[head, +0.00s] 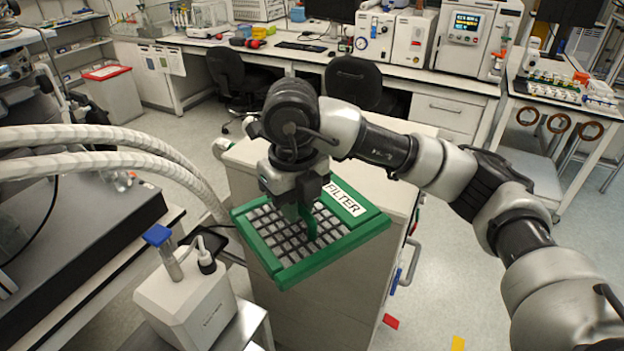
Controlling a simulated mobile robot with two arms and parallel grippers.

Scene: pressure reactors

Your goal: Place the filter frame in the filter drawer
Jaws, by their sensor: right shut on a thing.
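The filter frame (335,256) is a green square frame with a grey grid inside and a white label reading FILTER. My right gripper (302,207) reaches down over its middle and is shut on it, seemingly by a green handle. The frame shows in front of a beige cabinet (345,312), roughly level; I cannot tell how far it is from the cabinet's surfaces. I cannot make out an open filter drawer; the frame and my arm hide part of the cabinet. My left gripper is not in view.
Thick pale hoses (100,137) curve in from the left beside a dark bench slab (75,235). A white canister with a blue cap (188,302) stands close at the lower left. Open floor (455,270) lies right of the cabinet. Office chairs (352,80) and benches stand behind.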

